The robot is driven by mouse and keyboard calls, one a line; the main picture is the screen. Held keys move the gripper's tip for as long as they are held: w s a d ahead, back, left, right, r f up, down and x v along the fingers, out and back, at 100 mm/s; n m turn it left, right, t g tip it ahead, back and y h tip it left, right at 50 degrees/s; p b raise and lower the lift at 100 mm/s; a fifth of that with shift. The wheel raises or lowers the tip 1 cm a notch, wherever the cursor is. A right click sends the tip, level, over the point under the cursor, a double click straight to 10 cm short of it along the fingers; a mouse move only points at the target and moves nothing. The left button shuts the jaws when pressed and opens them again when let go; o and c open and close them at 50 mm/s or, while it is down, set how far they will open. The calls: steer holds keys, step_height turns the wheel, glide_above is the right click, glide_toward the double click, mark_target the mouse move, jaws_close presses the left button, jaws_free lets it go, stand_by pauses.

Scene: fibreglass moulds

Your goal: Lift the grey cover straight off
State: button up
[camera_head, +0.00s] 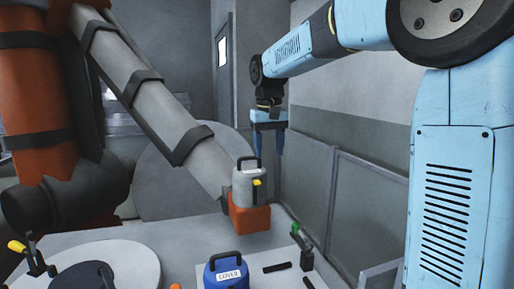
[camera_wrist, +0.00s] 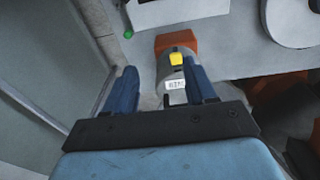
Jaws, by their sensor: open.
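The grey cover (camera_head: 249,188) sits upright on an orange block (camera_head: 250,217) at the end of a grey pipe. It has a black handle on top, a yellow latch and a white label too small to read. In the wrist view the grey cover (camera_wrist: 171,76) shows beyond my fingers, with its yellow latch (camera_wrist: 177,58) and black handle. My gripper (camera_head: 268,152) is open and empty, fingers pointing down, higher than the cover and to its right in the head view. My gripper (camera_wrist: 163,75) shows no contact with the cover.
A blue cover (camera_head: 226,274) labelled COVER stands in front. The banded grey pipe (camera_head: 150,92) slopes down from the left to the block. A panelled wall (camera_head: 345,205) stands close on the right.

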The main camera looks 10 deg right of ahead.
steer(key=g, duration=0.1)
glide_toward(256, 180)
step_height(256, 180, down, 13)
steer(key=shift+s+d+r, duration=0.1)
steer(key=shift+s+r, duration=0.05)
stand_by(0.6)
jaws_close()
stand_by(0.5)
steer(key=shift+r, duration=0.1)
steer(key=shift+r, duration=5.95)
